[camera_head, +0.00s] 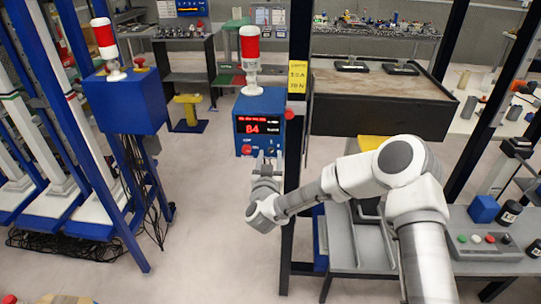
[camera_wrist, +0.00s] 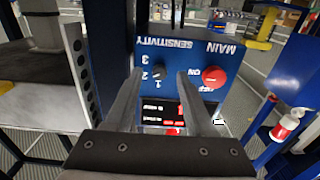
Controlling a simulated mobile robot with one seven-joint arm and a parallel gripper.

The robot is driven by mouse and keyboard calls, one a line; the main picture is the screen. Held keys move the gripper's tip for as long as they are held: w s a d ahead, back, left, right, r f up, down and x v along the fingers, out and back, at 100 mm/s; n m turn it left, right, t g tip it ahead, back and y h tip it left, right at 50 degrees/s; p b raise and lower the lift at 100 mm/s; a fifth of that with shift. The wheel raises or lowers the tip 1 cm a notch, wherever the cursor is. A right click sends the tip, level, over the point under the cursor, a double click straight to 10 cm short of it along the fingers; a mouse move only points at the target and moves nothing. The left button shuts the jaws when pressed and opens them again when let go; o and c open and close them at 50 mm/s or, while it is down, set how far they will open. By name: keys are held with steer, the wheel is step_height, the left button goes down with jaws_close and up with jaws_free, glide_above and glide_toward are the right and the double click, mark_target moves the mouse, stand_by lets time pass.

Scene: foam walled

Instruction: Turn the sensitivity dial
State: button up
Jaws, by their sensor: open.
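The sensitivity dial (camera_wrist: 157,73) is a small dark knob on a blue panel, with 1, 2 and 3 marked around it. The panel is upside down in the wrist view. It belongs to the blue control box (camera_head: 260,104), whose red display reads 84 in the head view. My gripper (camera_head: 267,157) is in front of the box's lower face. In the wrist view my gripper (camera_wrist: 161,75) is open, with its fingertips on either side of the dial and a gap to each. I cannot tell whether the tips reach the dial's depth.
A red main knob (camera_wrist: 214,77) sits beside the dial, close to one finger. A dark post (camera_head: 293,160) stands right beside the box. A red-and-white lamp (camera_head: 250,55) tops the box. A second blue box (camera_head: 125,100) stands to the left, with open floor between.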

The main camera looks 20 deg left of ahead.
steer(key=shift+w+a, duration=0.1)
steer(key=shift+w, duration=0.4)
jaws_close()
